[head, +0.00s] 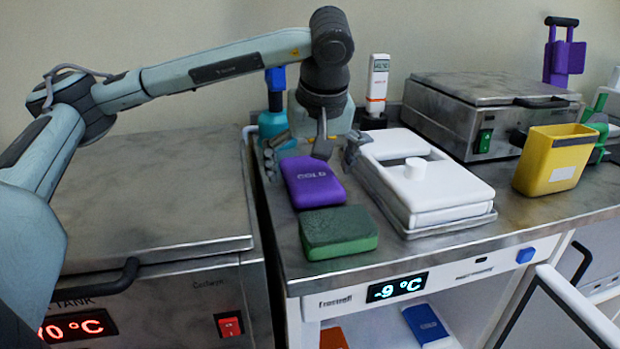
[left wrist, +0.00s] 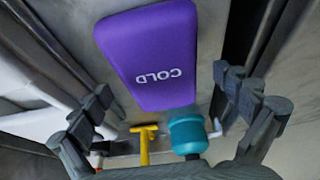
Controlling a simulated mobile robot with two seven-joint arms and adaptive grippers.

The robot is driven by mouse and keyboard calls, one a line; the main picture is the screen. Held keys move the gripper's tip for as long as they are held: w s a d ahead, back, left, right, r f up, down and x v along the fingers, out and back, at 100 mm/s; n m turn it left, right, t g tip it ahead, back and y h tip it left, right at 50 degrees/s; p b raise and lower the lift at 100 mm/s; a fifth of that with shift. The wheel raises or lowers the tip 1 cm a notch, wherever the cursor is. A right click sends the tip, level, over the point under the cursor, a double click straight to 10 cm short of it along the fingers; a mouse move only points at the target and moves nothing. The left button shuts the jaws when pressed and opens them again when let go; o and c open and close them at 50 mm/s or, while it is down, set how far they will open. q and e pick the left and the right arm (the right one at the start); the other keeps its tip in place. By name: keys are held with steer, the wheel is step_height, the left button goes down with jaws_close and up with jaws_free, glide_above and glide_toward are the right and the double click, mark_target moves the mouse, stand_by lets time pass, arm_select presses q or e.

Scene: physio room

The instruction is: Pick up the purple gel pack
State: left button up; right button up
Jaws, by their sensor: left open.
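The purple gel pack (head: 312,182), marked COLD, lies flat on the steel counter top at its left side, just behind a green pad. In the left wrist view the purple gel pack (left wrist: 152,52) shows large, its lettering upside down, between and beyond the fingers. My left gripper (head: 311,154) is open and empty over the far end of the pack, with its fingers spread to either side. It also shows in the left wrist view (left wrist: 162,90), apart from the pack. My right gripper is not in view.
The green pad (head: 340,233) lies close in front of the pack. A white lidded box on a tray (head: 450,226) stands close to the right. A teal bottle (head: 276,120) stands behind. A steel appliance (head: 480,110) and yellow container (head: 553,160) are further right.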

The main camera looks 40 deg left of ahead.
arm_select(q)
steer(key=shift+c, duration=0.2)
steer(key=c, duration=1.5)
steer(key=shift+o, duration=0.2)
steer(key=shift+r, duration=0.2)
